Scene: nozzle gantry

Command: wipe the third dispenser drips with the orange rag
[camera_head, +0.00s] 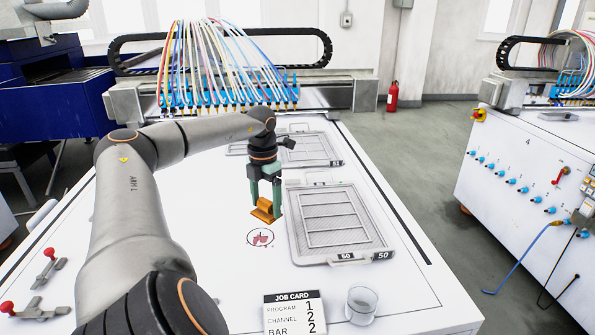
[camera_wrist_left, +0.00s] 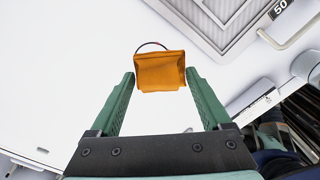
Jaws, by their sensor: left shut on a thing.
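My left gripper (camera_head: 265,200) has green fingers pointing down and is shut on the orange rag (camera_head: 262,211). The rag is low over the white machine bed, left of the mesh tray; I cannot tell if it touches the bed. In the left wrist view the rag (camera_wrist_left: 160,71) sits between the tips of my gripper (camera_wrist_left: 159,84). A red mark inside a thin dark ring (camera_head: 260,238) is on the bed just in front of the rag; I cannot tell if it is drips. The row of blue dispensers (camera_head: 230,98) hangs on the gantry behind.
A mesh tray (camera_head: 388,252) marked 50 lies right of the gripper, with another tray (camera_head: 322,136) behind. A job card (camera_head: 291,315) and a glass (camera_head: 361,305) stand near the front. Red-knobbed clamps (camera_head: 49,253) are at left. Bare bed lies left of the trays.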

